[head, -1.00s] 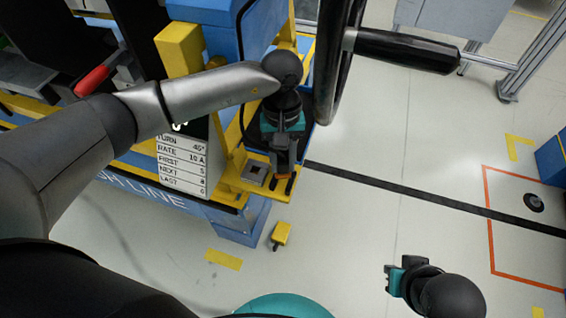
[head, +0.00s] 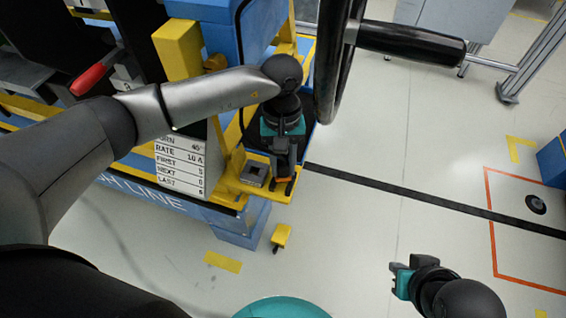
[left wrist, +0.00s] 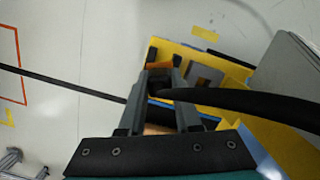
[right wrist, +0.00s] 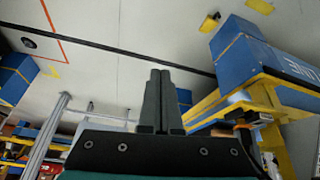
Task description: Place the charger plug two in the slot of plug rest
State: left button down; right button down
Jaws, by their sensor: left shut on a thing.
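My left gripper (head: 284,178) is shut on the charger plug, a dark piece with an orange part (left wrist: 160,66) between the fingertips. A black cable (left wrist: 245,100) runs off to the right in the left wrist view. The plug rest is a yellow ledge with a grey square block (head: 254,173) that has a dark slot; the block also shows in the left wrist view (left wrist: 207,79). The plug is beside the block, to its right in the head view; whether it touches the ledge I cannot tell. My right gripper (head: 396,281) is shut and empty, over open floor.
A black wheel rim with a thick handle (head: 410,47) stands close to the right of my left gripper. A label panel (head: 181,166) and yellow post (head: 182,52) are to its left.

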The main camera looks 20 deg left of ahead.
pick_arm(q)
jog(key=shift+f, duration=0.1)
jog(key=c, duration=0.6)
grip_release()
pick_arm(e)
jog(key=shift+s+r, duration=0.2)
jog(key=shift+r, duration=0.1)
pick_arm(q)
jog(key=shift+r, duration=0.2)
notch_tip(320, 180, up, 13)
jog(key=w+p, duration=0.1)
jog(key=p, duration=0.4)
jog(key=shift+w+a+f+p, duration=0.15)
jog(key=shift+w+a+p, duration=0.15)
jog(key=shift+w+a, duration=0.05)
pick_arm(e)
notch_tip(320, 180, down, 11)
jog(key=s+g, duration=0.1)
jog(key=g, duration=0.1)
jog(key=shift+s+d, duration=0.2)
jog(key=shift+s, duration=0.2)
